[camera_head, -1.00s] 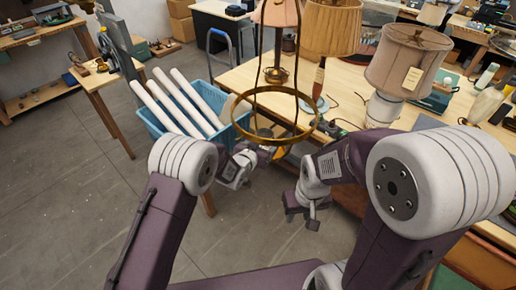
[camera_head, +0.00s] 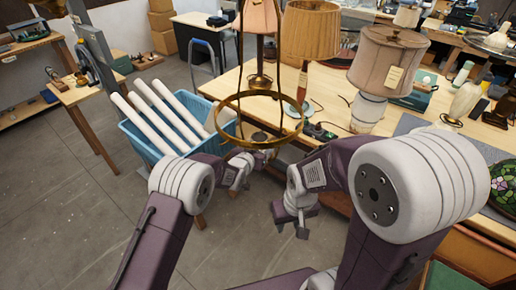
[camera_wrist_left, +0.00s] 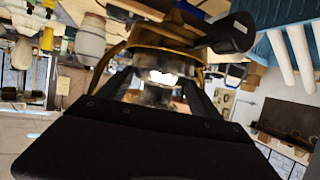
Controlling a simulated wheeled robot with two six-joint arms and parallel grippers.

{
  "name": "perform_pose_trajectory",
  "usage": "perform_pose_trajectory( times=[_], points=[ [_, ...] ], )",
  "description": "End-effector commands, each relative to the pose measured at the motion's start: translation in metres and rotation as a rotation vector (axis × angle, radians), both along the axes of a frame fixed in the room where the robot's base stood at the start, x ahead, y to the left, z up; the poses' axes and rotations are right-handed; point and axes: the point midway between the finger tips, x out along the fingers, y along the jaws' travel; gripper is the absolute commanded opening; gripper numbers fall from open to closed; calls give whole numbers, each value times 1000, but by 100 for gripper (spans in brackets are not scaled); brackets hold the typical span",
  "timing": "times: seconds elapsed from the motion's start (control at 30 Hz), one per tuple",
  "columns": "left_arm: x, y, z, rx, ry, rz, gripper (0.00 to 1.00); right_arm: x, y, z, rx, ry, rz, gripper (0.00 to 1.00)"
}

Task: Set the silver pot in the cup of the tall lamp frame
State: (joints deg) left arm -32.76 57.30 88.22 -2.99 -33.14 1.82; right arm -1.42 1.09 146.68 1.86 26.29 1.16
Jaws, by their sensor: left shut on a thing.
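The tall lamp frame is a brass ring (camera_head: 222,118) with thin upright rods, in front of the workbench in the head view. My left gripper (camera_head: 240,180) is below the ring, small and partly hidden by its own arm. In the left wrist view its fingers are shut on a shiny silver piece (camera_wrist_left: 158,97), which seems to be the silver pot. A brass part (camera_wrist_left: 150,35) of the frame appears close by it; I cannot tell whether they touch. The cup is not clearly visible. My right gripper (camera_head: 291,228) is open and empty, lower and to the right.
A blue crate (camera_head: 150,150) with several white tubes stands left of the frame. The wooden workbench (camera_head: 330,95) behind holds a pleated lamp (camera_head: 310,32) and a beige-shaded lamp (camera_head: 388,60).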

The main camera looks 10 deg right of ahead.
Motion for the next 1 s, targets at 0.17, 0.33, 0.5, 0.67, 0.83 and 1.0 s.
perform_pose_trajectory(
  times=[0.17, 0.33, 0.5, 0.67, 0.83, 1.0],
  points=[
    [0, 0, 1, -2, -2, 0, 17, 0, 0, 0, 0, 0, 0, 36],
    [0, 0, 1, -2, -2, 0, 17, 0, 0, 0, 0, 0, 0, 36],
    [0, 0, -1, -2, -2, 0, 17, 0, 0, -3, 0, 0, 0, 36],
    [0, 0, -2, -2, -3, 0, 17, 0, 0, -6, 0, 0, 0, 36],
    [0, 0, -3, -2, -3, 0, 17, 0, 0, -9, 0, 0, 0, 36],
    [0, 0, -2, -2, -2, 0, 17, 0, 0, -9, 0, 0, 0, 36]
  ],
)
